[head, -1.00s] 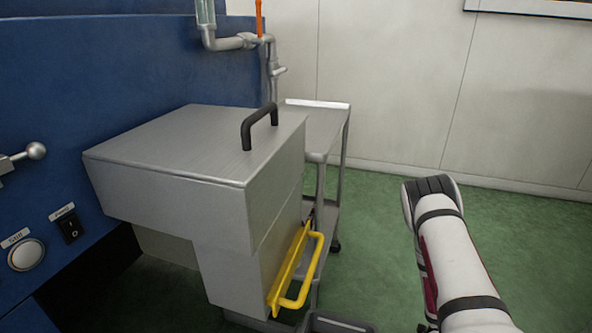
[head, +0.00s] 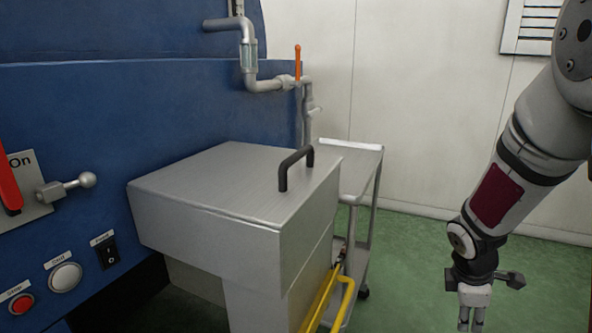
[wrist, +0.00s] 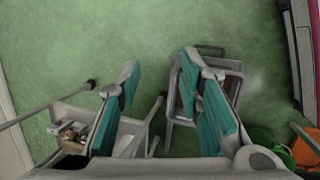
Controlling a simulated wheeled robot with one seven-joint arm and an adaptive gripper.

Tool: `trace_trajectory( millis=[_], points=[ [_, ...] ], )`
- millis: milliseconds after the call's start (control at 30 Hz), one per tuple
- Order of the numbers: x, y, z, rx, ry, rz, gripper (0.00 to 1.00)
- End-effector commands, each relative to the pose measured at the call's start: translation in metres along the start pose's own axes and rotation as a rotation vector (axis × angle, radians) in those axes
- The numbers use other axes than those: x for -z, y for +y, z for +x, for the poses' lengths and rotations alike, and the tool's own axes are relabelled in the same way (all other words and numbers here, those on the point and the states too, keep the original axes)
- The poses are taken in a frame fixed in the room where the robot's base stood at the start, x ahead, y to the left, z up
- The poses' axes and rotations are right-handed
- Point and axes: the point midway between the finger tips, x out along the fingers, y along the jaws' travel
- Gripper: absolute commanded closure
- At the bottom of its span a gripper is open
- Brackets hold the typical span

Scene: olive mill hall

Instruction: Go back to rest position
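My gripper (head: 473,318) is at the lower right of the head view, hanging down from my arm over the green floor, with its tips near the bottom edge. In the wrist view my gripper (wrist: 160,68) has its two teal-padded fingers well apart. Nothing is between the pads and only floor shows past the tips.
A steel box (head: 235,190) with a black handle (head: 296,168) stands against the blue machine (head: 90,110). The green floor (head: 410,255) between trolley and arm looks clear.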

Motion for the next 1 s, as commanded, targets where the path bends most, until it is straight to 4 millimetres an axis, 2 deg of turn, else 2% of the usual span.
trace_trajectory(
  millis=[33,200,367,500,700,1000],
  points=[
    [-0.001,-0.005,-0.023,-0.003,0.002,0.072,0.67],
    [-0.003,-0.037,-0.085,0.028,0.009,0.321,0.67],
    [-0.004,-0.077,-0.137,0.070,0.024,0.541,0.67],
    [-0.004,-0.119,-0.175,0.119,0.040,0.718,0.67],
    [-0.002,-0.185,-0.219,0.204,0.060,0.943,0.67],
    [-0.001,-0.260,-0.251,0.311,0.065,1.144,0.67]
  ],
)
